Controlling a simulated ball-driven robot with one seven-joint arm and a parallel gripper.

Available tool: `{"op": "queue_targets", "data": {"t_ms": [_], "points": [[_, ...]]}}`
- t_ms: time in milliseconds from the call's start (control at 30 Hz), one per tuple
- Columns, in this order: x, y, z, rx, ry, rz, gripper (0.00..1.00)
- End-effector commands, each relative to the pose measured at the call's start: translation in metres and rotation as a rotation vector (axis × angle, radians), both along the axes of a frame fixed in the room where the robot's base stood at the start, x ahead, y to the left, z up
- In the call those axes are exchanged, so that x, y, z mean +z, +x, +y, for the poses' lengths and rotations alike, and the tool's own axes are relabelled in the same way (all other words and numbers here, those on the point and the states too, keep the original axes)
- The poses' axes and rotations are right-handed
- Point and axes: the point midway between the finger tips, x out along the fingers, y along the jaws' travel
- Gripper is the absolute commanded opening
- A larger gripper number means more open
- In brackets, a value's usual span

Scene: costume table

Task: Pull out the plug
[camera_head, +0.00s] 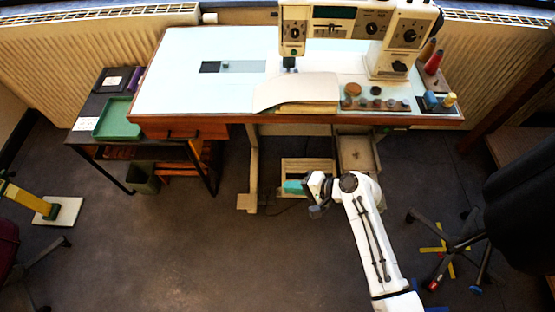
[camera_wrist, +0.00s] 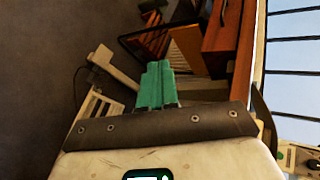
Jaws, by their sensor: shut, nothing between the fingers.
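My gripper (camera_head: 293,187) reaches under the front of the sewing table, low down near its foot. Its teal fingers (camera_wrist: 157,84) are together in the wrist view, with nothing seen between them. I cannot make out the plug for sure in either view; the wrist housing hides the lower part of the wrist view.
The sewing table (camera_head: 200,95) stands above, with a pale leg and foot (camera_head: 247,201) left of my gripper. An open drawer (camera_head: 357,154) hangs at the right. A black side table (camera_head: 92,137) stands left, an office chair (camera_head: 520,200) right. The middle floor is clear.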

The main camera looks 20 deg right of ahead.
Motion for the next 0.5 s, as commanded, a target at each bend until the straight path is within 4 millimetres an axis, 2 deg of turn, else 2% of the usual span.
{"op": "queue_targets", "data": {"t_ms": [133,300,400,500], "points": [[-0.001,-0.069,-0.002,0.270,-0.334,0.028,0.00],[0.021,-0.152,-0.031,0.576,-0.723,0.114,0.00],[0.042,-0.189,-0.050,0.695,-0.881,0.173,0.00],[0.060,-0.214,-0.064,0.766,-0.978,0.227,0.00]]}}
